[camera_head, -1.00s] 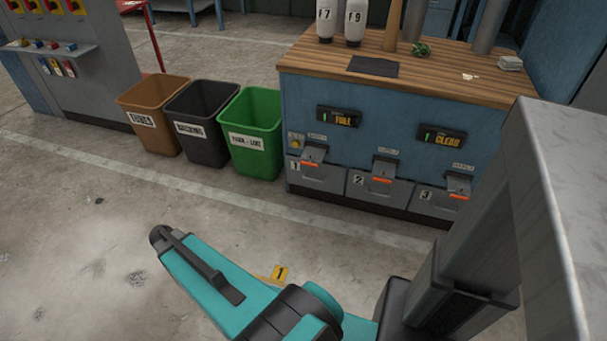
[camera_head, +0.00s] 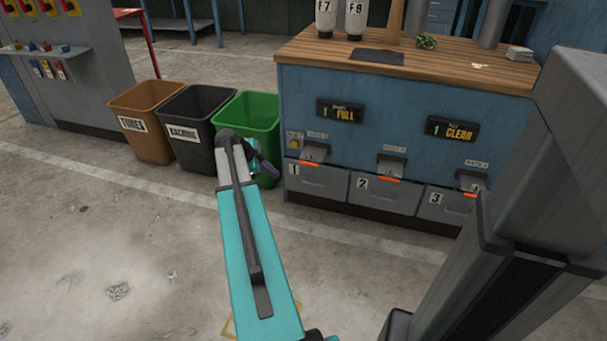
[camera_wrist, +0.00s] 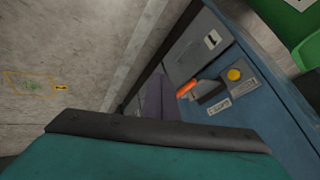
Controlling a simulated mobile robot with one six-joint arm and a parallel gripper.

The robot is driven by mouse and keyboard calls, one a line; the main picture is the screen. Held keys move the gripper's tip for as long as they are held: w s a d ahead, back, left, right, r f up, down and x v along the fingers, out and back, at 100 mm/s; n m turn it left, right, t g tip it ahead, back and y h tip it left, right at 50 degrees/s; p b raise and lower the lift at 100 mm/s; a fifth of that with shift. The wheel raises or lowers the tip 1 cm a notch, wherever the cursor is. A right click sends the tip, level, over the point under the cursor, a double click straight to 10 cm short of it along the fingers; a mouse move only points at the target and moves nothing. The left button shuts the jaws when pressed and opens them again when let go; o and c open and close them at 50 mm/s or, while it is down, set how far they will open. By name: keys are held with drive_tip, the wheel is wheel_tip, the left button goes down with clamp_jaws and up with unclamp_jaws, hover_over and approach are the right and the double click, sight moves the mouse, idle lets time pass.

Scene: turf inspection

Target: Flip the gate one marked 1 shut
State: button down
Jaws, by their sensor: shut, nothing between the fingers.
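Gate one is the grey panel marked 1 (camera_head: 318,181) on the blue cabinet's front, at the left of a row of three. Its orange-tipped handle (camera_head: 308,162) sits at the panel's upper edge, below a yellow button (camera_head: 294,144). In the wrist view, the panel (camera_wrist: 186,52), orange tip (camera_wrist: 187,89) and button (camera_wrist: 234,74) appear tilted. My gripper (camera_head: 264,165) is left of gate one, in front of the green bin, partly hidden by my arm.
Gates marked 2 (camera_head: 378,195) and 3 (camera_head: 446,207) are to the right. Brown (camera_head: 142,128), black (camera_head: 190,132) and green (camera_head: 250,112) bins stand left of the cabinet. Bottles and small items rest on its wooden top (camera_head: 440,71). The floor (camera_head: 115,245) in front is mostly clear.

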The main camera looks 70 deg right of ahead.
drive_tip(key=s+d, duration=0.1)
drive_tip(key=s+d+r+m, duration=0.1)
drive_tip(key=s+d+r+m+b, duration=0.1)
drive_tip(key=d, duration=0.1)
drive_tip(key=shift+s+r+g, duration=0.15)
drive_tip(key=shift+s+g, duration=0.1)
drive_tip(key=shift+g, duration=0.05)
drive_tip(key=s+d+f+b, duration=0.3)
drive_tip(key=d+f+b, duration=0.1)
drive_tip(key=d+f, duration=0.3)
drive_tip(key=shift+s+d+b, duration=0.25)
drive_tip(key=shift+d+b, duration=0.1)
drive_tip(key=shift+d, duration=0.7)
